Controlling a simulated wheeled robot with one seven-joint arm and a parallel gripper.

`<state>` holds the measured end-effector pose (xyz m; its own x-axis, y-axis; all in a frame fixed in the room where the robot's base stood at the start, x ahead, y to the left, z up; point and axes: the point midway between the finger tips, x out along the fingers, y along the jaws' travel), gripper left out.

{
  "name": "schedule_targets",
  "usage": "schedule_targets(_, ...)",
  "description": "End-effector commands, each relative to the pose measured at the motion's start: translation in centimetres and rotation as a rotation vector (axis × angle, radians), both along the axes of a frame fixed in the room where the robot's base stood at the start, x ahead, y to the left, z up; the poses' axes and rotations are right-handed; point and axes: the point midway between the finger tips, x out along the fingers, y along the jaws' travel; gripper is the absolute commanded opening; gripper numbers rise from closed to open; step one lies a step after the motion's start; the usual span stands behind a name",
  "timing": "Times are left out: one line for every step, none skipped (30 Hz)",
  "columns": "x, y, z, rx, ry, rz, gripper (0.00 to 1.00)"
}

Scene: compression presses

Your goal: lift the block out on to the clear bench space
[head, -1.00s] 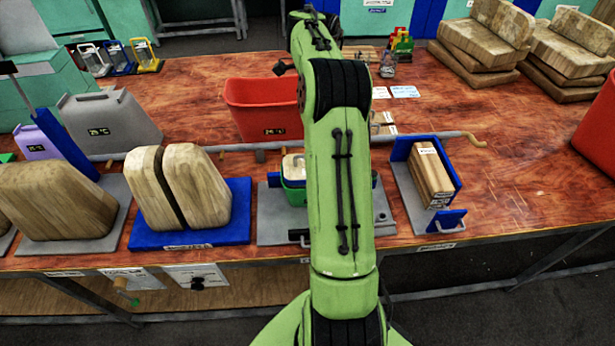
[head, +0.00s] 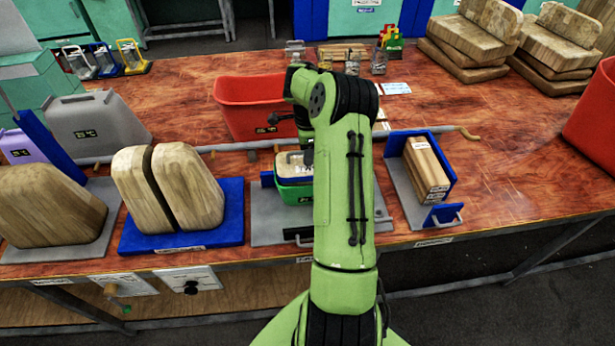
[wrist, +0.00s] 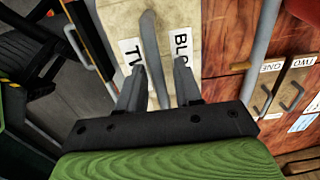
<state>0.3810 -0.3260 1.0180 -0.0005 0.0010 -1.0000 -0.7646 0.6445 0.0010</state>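A pale block (head: 293,172) with a handle and a label on top sits in a green tub (head: 294,194) on a grey press plate (head: 270,228). In the wrist view the pale labelled top (wrist: 190,20) has a grey bar handle (wrist: 150,50) across it. My gripper (wrist: 160,75) is open, with one finger on each side of this bar. I cannot tell whether the fingers touch it. In the head view my arm hides part of the plate and the right side of the tub.
A blue press (head: 444,170) holding a wood block (head: 426,168) stands to the right. Split wooden blocks (head: 170,188) on a blue base stand to the left. A red bin (head: 235,105) is behind. A long grey rod runs behind the presses. Bare bench (head: 520,160) lies at the right.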

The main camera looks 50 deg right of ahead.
Motion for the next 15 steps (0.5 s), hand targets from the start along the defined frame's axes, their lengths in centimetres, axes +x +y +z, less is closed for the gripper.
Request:
schedule_targets(0.01,0.01,0.03,0.000,0.000,0.000,0.34)
schedule_targets(0.01,0.01,0.04,0.000,0.000,0.000,0.30)
schedule_targets(0.01,0.01,0.04,0.000,0.000,0.000,0.24)
schedule_targets(0.01,0.00,0.05,0.000,0.000,0.000,0.19)
schedule_targets(0.01,0.01,0.05,0.000,0.000,0.000,0.14)
schedule_targets(0.01,0.01,0.05,0.000,0.000,0.000,0.08)
schedule_targets(0.01,0.01,0.05,0.000,0.000,0.000,0.04)
schedule_targets(0.00,0.00,0.06,0.000,0.000,0.000,0.00)
schedule_targets(0.00,0.00,0.06,0.000,0.000,0.000,0.00)
schedule_targets(0.00,0.00,0.06,0.000,0.000,0.000,0.00)
schedule_targets(0.00,0.00,0.06,0.000,0.000,0.000,0.00)
schedule_targets(-0.01,-0.01,0.06,-0.001,0.001,0.000,0.00)
schedule_targets(-0.01,-0.01,0.06,-0.001,0.001,0.000,0.00)
schedule_targets(-0.01,-0.01,0.06,-0.001,0.001,0.000,0.00)
schedule_targets(-0.01,-0.01,0.06,-0.001,0.001,0.000,0.00)
